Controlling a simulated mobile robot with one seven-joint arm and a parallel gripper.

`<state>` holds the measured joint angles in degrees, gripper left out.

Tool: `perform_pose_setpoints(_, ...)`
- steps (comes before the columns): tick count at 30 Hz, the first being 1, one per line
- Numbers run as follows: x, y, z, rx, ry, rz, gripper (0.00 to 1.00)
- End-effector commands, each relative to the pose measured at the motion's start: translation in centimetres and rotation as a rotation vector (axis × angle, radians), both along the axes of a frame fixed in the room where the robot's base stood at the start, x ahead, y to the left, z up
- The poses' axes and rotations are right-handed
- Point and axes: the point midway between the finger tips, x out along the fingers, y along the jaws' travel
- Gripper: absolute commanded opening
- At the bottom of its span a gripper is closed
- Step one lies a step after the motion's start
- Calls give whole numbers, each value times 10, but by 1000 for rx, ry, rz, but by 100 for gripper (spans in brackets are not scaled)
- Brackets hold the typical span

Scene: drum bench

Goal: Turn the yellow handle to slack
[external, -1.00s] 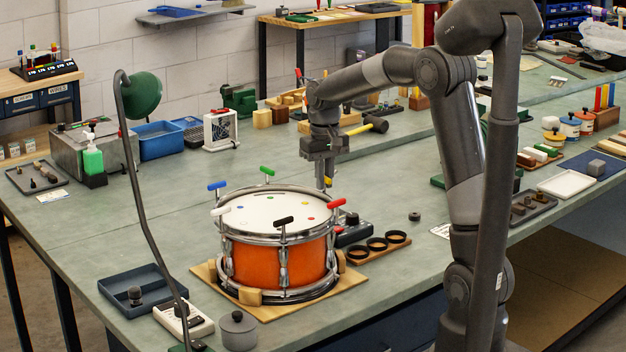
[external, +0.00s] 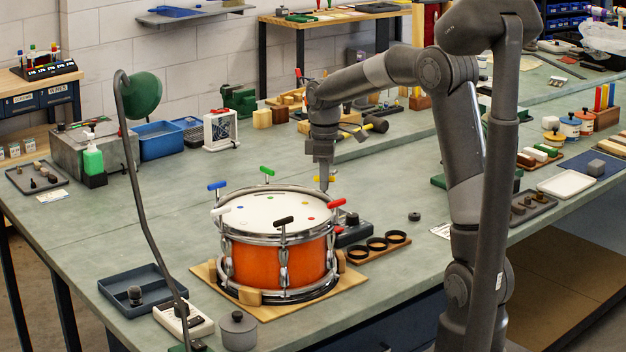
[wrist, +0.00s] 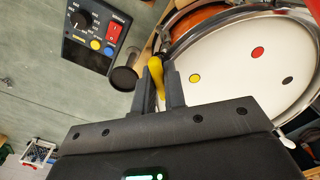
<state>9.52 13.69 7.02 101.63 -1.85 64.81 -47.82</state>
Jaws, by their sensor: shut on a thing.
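The orange snare drum (external: 270,264) stands on a wooden board, its white head facing up with colored dots on it. The yellow handle (wrist: 156,75) is at the drum's rim, between the two fingers of my gripper (wrist: 160,82), which is shut on it. In the external view my gripper (external: 324,182) points straight down at the far right of the rim, and only a bit of yellow shows beside the fingers. The yellow dot (wrist: 194,78) on the head lies near the handle. The fingers hide part of the handle.
Around the rim stand a blue handle (external: 217,186), a green handle (external: 267,172), a red handle (external: 336,203), a black handle (external: 284,221) and a white handle (external: 221,210). A black control box (wrist: 93,35) sits on the bench beside the drum, near black rings (external: 377,243).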

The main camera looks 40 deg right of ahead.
Motion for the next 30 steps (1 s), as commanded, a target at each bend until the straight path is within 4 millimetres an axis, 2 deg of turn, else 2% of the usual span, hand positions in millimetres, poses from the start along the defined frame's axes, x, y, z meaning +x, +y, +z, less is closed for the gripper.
perform_pose_setpoints(30, 1, 0, 1, -1, -3, 964, 0)
